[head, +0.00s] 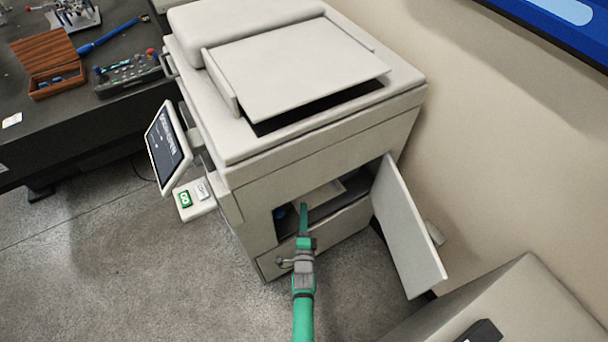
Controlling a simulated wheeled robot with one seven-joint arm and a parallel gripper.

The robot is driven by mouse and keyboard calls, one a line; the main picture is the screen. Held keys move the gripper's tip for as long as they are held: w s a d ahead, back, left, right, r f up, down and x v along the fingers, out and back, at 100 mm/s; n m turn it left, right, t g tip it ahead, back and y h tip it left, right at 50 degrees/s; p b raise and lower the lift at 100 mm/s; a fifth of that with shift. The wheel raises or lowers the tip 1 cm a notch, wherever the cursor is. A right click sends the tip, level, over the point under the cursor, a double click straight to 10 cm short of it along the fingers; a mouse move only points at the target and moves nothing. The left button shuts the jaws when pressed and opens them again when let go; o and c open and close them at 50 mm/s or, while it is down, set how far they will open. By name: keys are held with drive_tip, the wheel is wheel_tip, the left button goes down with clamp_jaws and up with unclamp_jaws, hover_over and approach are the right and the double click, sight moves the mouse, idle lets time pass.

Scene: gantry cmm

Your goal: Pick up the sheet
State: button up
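A pale, flat piece that looks like the sheet (323,193) lies inside the open front compartment of a large beige copier (330,146). Its near part is hidden behind my gripper and the compartment edge. My green and grey gripper (304,207) reaches from below up to the compartment opening, with its tip at or just inside it, close to the pale piece's left end. I see the gripper edge-on, so I cannot tell whether its fingers are apart or whether they touch the sheet.
The copier's door (407,232) stands swung open to the right of the opening. A tilted screen (166,146) juts out at the copier's left. A dark table (62,120) with a wooden box (48,60) stands at the left. A beige cabinet (530,300) fills the lower right. The floor at left is clear.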

sight(304, 201)
drive_tip(key=shift+w+f, duration=0.2)
drive_tip(key=shift+w, duration=2.5)
drive_tip(key=shift+c, duration=0.4)
clamp_jaws()
